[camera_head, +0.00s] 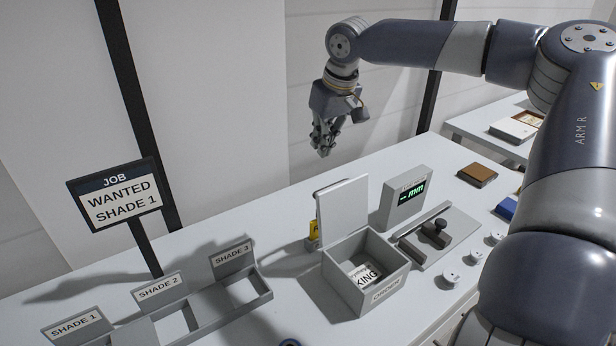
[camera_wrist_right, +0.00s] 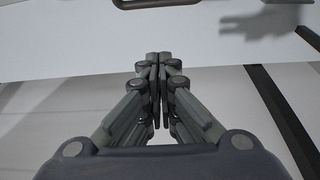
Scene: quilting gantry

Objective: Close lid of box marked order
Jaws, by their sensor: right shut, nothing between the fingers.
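The grey box marked ORDER (camera_head: 385,292) stands on the white table in the head view. Its pale lid (camera_head: 343,212) is up, roughly upright at the back edge of the box. A white label or card reading KING (camera_head: 366,276) lies inside. My right gripper (camera_head: 323,150) is shut and empty, in the air behind and above the lid, apart from it. In the right wrist view the fingers (camera_wrist_right: 158,65) are together with nothing between them. My left gripper is not in view.
A display reading mm (camera_head: 410,193) and a grey plate with a black knob (camera_head: 437,232) stand right of the box. Trays marked SHADE 1, SHADE 2 (camera_head: 160,287) and SHADE 3 are to the left. A job sign (camera_head: 118,194) reads WANTED SHADE 1. Small white spools (camera_head: 451,276) lie at right.

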